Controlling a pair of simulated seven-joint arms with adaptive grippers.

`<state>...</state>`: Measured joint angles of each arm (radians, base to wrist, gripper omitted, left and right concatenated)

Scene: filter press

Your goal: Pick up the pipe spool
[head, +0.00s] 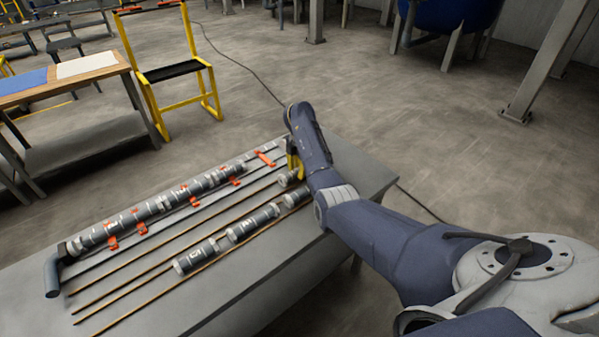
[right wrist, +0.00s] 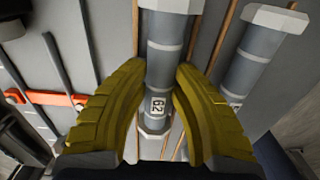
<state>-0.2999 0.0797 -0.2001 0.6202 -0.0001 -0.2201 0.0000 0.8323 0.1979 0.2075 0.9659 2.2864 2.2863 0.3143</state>
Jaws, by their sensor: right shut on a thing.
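The pipe spool (right wrist: 166,65) is a grey cylinder with pale bands, flanged ends and a small white number label. In the right wrist view it lies between the two yellow fingers of my right gripper (right wrist: 161,112), which is shut on it. In the head view my right gripper (head: 292,167) is at the far right end of the table, mostly hidden behind my own arm. Only a grey flanged end of the held spool (head: 287,180) shows there. I cannot tell whether the spool is clear of the rods. My left gripper is not in view.
Other grey spools (head: 195,256) lie in a row along thin brown rods on the grey table (head: 255,285). One spool (right wrist: 247,62) is close beside the held one. A long assembled pipe (head: 150,210) with orange clamps (right wrist: 45,98) runs along the table's left side.

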